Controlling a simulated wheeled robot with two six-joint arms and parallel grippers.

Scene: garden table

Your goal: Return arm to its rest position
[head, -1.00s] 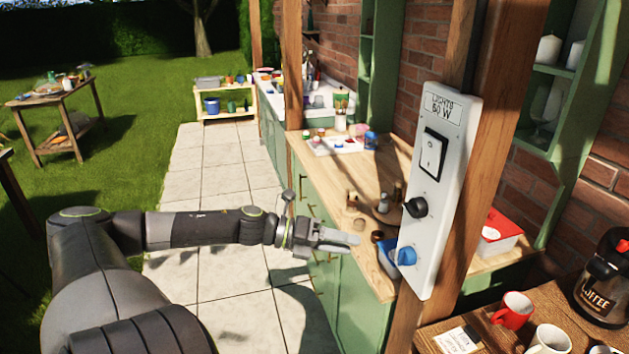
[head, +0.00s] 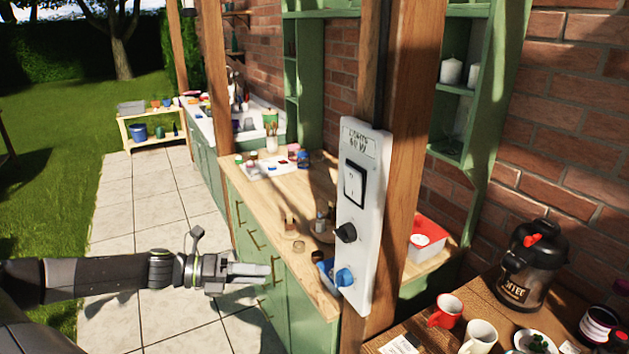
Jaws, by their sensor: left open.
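My left arm (head: 110,274) reaches in from the left, roughly level, over the paved path. My left gripper (head: 262,272) is open and empty, pointing right toward the green cabinet front. It appears left of the white switch panel (head: 361,215) and apart from it. The panel is on a wooden post and carries a white rocker switch (head: 354,184), a black knob (head: 346,232) and a blue knob (head: 344,277). My right gripper is not in view.
A wooden counter (head: 275,200) on green cabinets stands behind the gripper, with small jars and a paint tray on it. A side table at lower right holds a red mug (head: 446,311), a white mug (head: 478,337) and a coffee pot (head: 530,265). The paved path (head: 150,205) is clear.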

